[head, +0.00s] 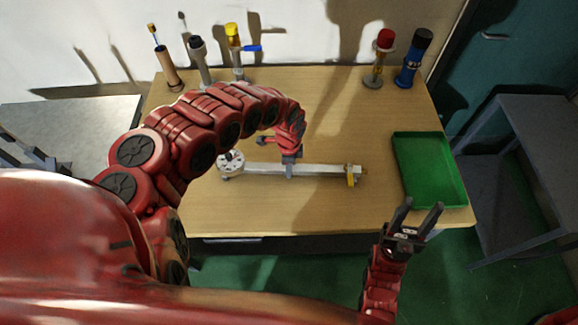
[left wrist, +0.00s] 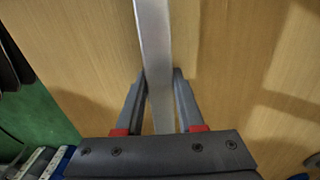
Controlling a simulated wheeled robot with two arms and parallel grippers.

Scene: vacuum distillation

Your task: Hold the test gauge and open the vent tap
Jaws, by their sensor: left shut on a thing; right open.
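A long pale metal bar (head: 325,171) lies across the table, with a round white dial-like head (head: 230,162) at its left end and a yellow piece (head: 352,176) at its right end. It looks like the test gauge. My left gripper (head: 290,166) is shut on the bar near its middle. In the left wrist view, its fingers (left wrist: 160,78) flank the silver bar (left wrist: 155,50). A small red piece (head: 264,140) shows just behind the bar; I cannot tell whether it is the vent tap. My right gripper (head: 420,210) is open and empty at the table's front right.
A green tray (head: 460,190) sits at the table's right side, near my right gripper. Several upright fittings stand along the back edge, including a yellow-topped one with a blue lever (head: 252,48) and a dark blue cylinder (head: 408,72). The table's (head: 330,105) middle back is clear.

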